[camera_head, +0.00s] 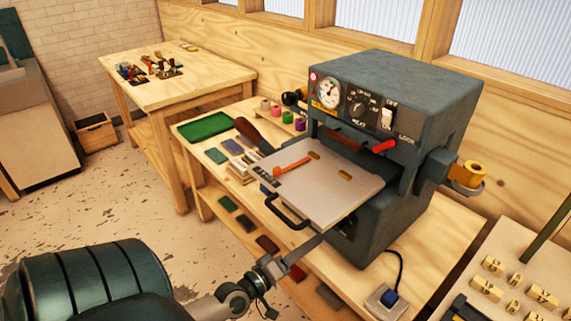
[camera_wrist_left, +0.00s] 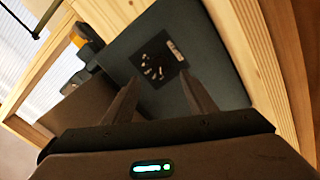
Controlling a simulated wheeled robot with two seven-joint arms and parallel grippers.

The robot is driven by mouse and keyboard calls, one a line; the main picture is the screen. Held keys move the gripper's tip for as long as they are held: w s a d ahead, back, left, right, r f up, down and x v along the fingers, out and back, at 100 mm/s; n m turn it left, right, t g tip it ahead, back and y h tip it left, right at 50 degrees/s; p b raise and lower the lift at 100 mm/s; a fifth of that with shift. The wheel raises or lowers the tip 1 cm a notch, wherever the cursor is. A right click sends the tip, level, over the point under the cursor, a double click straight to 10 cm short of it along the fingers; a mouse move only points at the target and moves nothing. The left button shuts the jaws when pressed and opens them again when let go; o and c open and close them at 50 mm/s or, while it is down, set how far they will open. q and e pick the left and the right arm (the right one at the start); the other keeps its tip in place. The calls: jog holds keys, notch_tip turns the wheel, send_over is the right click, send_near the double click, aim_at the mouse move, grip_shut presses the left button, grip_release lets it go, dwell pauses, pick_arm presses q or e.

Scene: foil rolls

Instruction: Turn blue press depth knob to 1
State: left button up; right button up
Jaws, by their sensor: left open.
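The grey press (camera_head: 425,95) stands on the wooden bench with its flat plate (camera_head: 335,190) pulled out in front. My left gripper (camera_head: 318,240) is low in front of the press, under the plate's front edge and near the black handle (camera_head: 287,212). In the left wrist view its two fingers (camera_wrist_left: 163,95) are apart and empty. Between and beyond them is a black dial panel (camera_wrist_left: 158,62) with pale marks on the grey press face. I cannot make out the blue knob's colour or setting there. My right gripper is not in view.
A power box (camera_head: 385,303) with a blue switch sits at front right. A green tray (camera_head: 207,127) lies left of the press.

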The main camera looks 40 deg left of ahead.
pick_arm(q)
jog(key=s+b, duration=0.2)
jog(key=s, duration=0.5)
jog(key=shift+s+a, duration=0.2)
jog(key=shift+a, duration=0.05)
jog(key=shift+f, duration=0.1)
jog(key=s+d+f+m+g+y, duration=0.1)
jog(key=s+f+m+g, duration=0.3)
jog(key=f, duration=1.5)
jog(key=s+f+m+g, duration=0.2)
jog(key=s+f+g, duration=0.3)
jog(key=f, duration=1.4)
jog(key=s+d+f+m+g, duration=0.2)
jog(key=s+d+f, duration=0.1)
jog(key=s+f, duration=0.3)
jog(key=s+d+f+m+g, duration=0.3)
jog(key=s+f, duration=0.4)
jog(key=s, duration=0.4)
jog(key=s+d+f+m+g, duration=0.2)
jog(key=s+d+f+g, duration=0.1)
jog(key=s+f, duration=0.4)
jog(key=shift+s+d+m, duration=0.4)
jog(key=shift+s+d, duration=0.45)
jog(key=shift+s, duration=0.2)
jog(key=shift+s, duration=0.1)
